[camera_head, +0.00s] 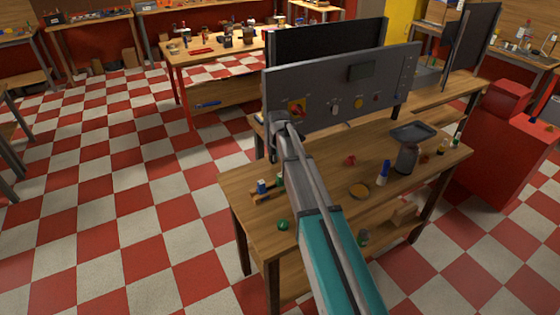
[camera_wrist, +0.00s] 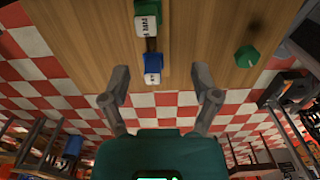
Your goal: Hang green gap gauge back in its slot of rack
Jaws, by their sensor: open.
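A small green, faceted piece lies alone on the workbench near its left front corner (camera_head: 283,224); in the wrist view this green piece (camera_wrist: 247,56) is right of centre. I cannot tell surely whether it is the gap gauge. A green-and-white lettered block (camera_wrist: 147,22) and a blue-and-white lettered block (camera_wrist: 152,76) stand in line at a dark narrow piece, perhaps the rack. In the head view the blue block (camera_head: 262,187) is by a small wooden piece (camera_head: 262,197). My gripper (camera_wrist: 162,97) is open and empty, its fingers apart beside the blue block in the picture.
A grey upright panel (camera_head: 340,88) stands along the bench's back. A scale-like stand (camera_head: 408,155), a blue-and-white bottle (camera_head: 383,173), a round orange dish (camera_head: 359,190) and a red piece (camera_head: 350,160) occupy the bench's right. The bench top (camera_head: 315,182) has bare wood between.

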